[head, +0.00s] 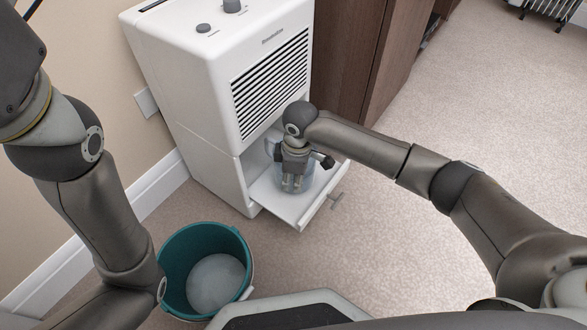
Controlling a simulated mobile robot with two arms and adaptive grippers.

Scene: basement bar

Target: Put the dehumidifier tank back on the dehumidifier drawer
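The white dehumidifier (205,90) stands against the wall, with its drawer (275,206) pulled out at the bottom front. The clear tank (309,183) is at the drawer, low inside the opening, and looks upright. My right gripper (292,186) points down over the tank and hides part of it. Its fingers look close together. I cannot tell whether they grip the tank or only overlap it in the picture, nor whether the tank rests fully on the drawer. My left arm comes down the left side, but its gripper is not in view.
A teal bucket (178,258) with pale contents stands on the carpet in front of the dehumidifier. A dark wooden cabinet (345,60) stands close on the dehumidifier's right. Open carpet (470,110) lies to the right. A radiator (552,10) is at the top right.

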